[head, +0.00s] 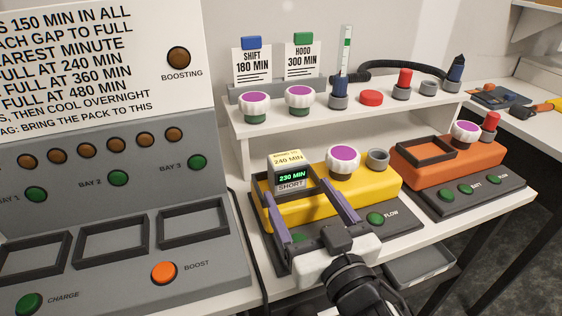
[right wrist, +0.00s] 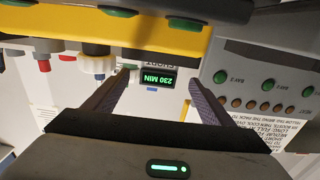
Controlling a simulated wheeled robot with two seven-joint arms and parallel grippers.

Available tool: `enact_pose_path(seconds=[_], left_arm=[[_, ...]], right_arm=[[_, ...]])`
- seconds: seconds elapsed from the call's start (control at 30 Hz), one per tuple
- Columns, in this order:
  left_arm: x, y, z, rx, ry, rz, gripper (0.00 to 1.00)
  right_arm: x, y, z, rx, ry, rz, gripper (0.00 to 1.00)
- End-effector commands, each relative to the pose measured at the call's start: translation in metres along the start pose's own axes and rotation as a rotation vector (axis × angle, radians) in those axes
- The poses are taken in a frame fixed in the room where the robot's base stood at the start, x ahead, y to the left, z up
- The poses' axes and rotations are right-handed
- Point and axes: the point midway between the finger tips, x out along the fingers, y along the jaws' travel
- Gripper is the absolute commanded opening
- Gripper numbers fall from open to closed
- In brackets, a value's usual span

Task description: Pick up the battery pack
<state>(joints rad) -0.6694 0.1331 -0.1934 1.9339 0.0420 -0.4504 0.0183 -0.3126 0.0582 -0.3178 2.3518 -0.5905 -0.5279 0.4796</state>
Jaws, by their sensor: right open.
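The battery pack (head: 290,160) is a small grey block with a green "230 MIN" display, a "SHORT" mark and a pale "240 MIN" label on top. It stands upright in the dark-rimmed bay of the yellow unit (head: 375,188). My right gripper (head: 291,180) is open, its two purple-grey fingers spread to the left and right of the pack's front. In the right wrist view the pack's display (right wrist: 158,79) shows upside down between the fingertips. I cannot tell whether the fingers touch it. My left gripper is not in view.
The grey charging console (head: 110,180) with three empty bays stands at left. A white shelf (head: 345,110) with knobs, cards and a tube runs behind. An orange unit (head: 450,160) with an empty bay is at right. A grey tray (head: 422,268) sits lower, in front.

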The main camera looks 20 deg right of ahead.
Motion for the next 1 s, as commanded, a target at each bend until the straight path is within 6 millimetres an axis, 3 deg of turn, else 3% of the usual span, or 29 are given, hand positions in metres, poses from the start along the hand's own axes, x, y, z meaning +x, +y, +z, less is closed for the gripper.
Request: enact_pose_path(seconds=[0.1, 0.27, 0.63, 0.97, 1.0], left_arm=[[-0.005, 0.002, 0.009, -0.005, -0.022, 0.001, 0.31], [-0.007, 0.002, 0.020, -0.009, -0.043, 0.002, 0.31], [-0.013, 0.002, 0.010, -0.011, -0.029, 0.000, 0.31], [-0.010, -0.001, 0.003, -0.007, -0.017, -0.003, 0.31], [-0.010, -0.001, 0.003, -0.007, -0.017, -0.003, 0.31]], right_arm=[[0.019, 0.000, -0.002, -0.003, 0.001, 0.000, 0.77], [0.034, 0.001, -0.001, -0.001, -0.001, 0.001, 0.77], [0.080, 0.002, -0.003, -0.002, -0.001, 0.001, 0.77], [0.087, 0.002, -0.002, -0.001, -0.003, 0.001, 0.77], [0.087, 0.002, -0.002, -0.001, -0.003, 0.001, 0.70]])
